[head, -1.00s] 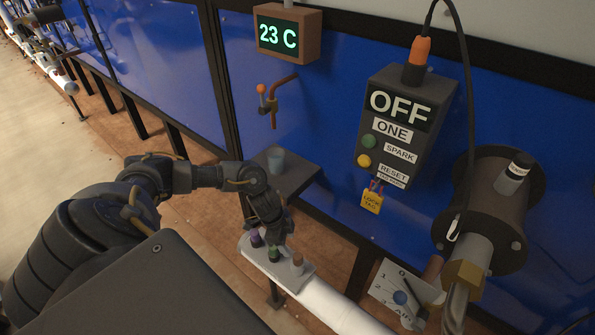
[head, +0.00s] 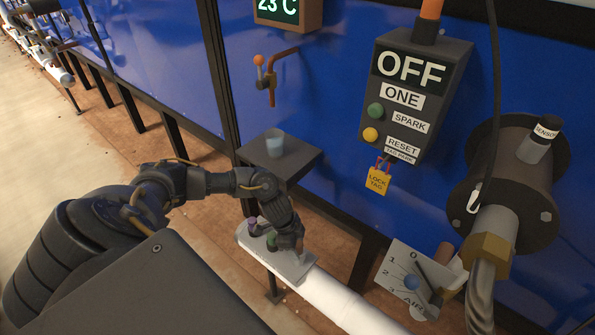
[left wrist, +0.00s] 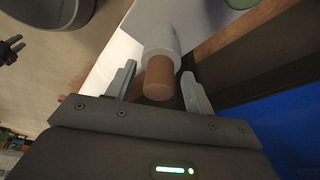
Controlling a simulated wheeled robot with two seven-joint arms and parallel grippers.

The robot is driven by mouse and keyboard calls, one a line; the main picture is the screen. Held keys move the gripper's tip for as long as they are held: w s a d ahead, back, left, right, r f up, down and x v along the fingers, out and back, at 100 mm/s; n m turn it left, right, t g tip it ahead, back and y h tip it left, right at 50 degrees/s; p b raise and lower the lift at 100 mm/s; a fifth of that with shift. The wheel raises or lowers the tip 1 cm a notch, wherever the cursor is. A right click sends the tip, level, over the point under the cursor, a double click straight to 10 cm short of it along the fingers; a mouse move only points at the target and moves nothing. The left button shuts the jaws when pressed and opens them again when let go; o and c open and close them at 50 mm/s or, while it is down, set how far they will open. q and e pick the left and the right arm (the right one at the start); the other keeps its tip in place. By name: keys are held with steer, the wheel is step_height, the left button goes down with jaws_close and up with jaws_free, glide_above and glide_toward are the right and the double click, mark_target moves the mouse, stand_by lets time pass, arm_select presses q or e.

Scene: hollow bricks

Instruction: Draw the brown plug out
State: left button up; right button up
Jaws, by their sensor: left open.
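The brown plug (left wrist: 158,80) shows in the left wrist view, between the two fingers of my left gripper (left wrist: 158,92), with a pale grey collar (left wrist: 163,40) beyond it. The fingers stand apart on either side, with a gap to the plug. In the head view my left gripper (head: 295,246) is over the right end of a light grey block (head: 262,256) and hides most of the brown plug. A purple plug (head: 252,225) and a green plug (head: 272,241) stand in the block to its left.
The block sits on a white pipe (head: 340,303). Behind it is a dark shelf (head: 290,165) with a cup (head: 275,143). To the right are a dial plate (head: 405,280), a control box reading OFF (head: 415,95) and a dark cylinder (head: 510,190).

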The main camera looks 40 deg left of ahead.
mark_target(300, 244)
stand_by(0.4)
arm_select(q)
steer(key=shift+p, duration=0.4)
steer(key=c, duration=1)
steer(key=shift+r, duration=0.1)
steer(key=shift+r+p, duration=0.7)
steer(key=shift+p, duration=0.2)
steer(key=shift+r+p, duration=1.35)
steer(key=shift+p, duration=0.2)
